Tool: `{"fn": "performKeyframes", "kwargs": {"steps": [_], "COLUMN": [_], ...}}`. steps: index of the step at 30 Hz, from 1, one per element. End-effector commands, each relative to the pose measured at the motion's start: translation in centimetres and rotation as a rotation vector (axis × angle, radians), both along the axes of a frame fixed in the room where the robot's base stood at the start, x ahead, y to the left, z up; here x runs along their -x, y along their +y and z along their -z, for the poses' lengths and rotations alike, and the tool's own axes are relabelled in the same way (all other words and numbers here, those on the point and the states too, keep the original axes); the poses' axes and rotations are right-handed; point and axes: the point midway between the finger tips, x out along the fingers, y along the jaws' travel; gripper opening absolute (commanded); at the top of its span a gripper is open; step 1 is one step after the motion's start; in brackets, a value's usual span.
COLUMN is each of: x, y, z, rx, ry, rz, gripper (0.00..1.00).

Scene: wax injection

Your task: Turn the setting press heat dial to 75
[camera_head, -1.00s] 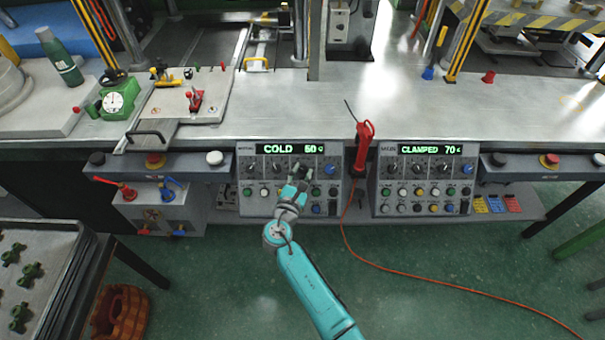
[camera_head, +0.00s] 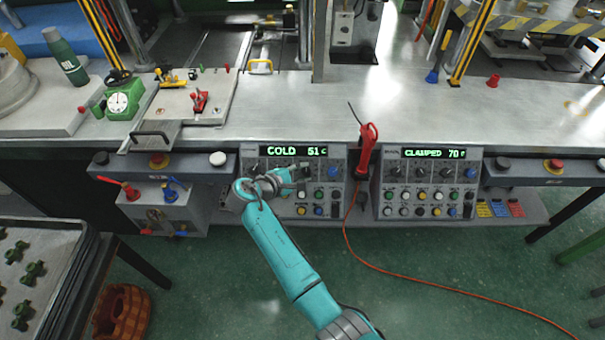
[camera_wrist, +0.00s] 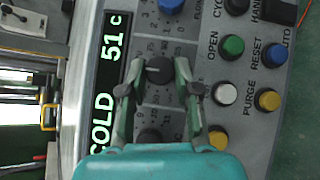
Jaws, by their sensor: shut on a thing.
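The left control panel (camera_head: 342,185) has a green display (camera_head: 298,150) reading COLD 51 C. The same display (camera_wrist: 112,85) shows sideways in the wrist view. My gripper (camera_wrist: 157,72) has its two fingers on either side of a black dial (camera_wrist: 159,69) with a printed scale around it, and is shut on it. In the head view my gripper (camera_head: 300,178) is against this panel and hides the dial. Another black dial (camera_wrist: 150,137) lies partly behind my gripper in the wrist view. I cannot read a "setting press" name on the panel.
A second panel (camera_head: 428,182) to the right reads CLAMPED 70. A red tool (camera_head: 366,145) with an orange cable hangs between the panels. Green, white and yellow buttons (camera_wrist: 226,93) sit close to the right finger. A metal worktop (camera_head: 430,110) lies above the panels.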

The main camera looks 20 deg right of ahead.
Motion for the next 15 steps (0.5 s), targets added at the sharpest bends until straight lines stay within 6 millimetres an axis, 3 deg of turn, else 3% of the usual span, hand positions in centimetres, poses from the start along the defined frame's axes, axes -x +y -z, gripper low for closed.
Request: {"fn": "performKeyframes", "kwargs": {"steps": [15], "x": [-0.41], "y": [-0.26], "z": [-0.5], "rx": [-0.359], "ry": [-0.116], "rz": [0.318], "gripper": [0.0]}}
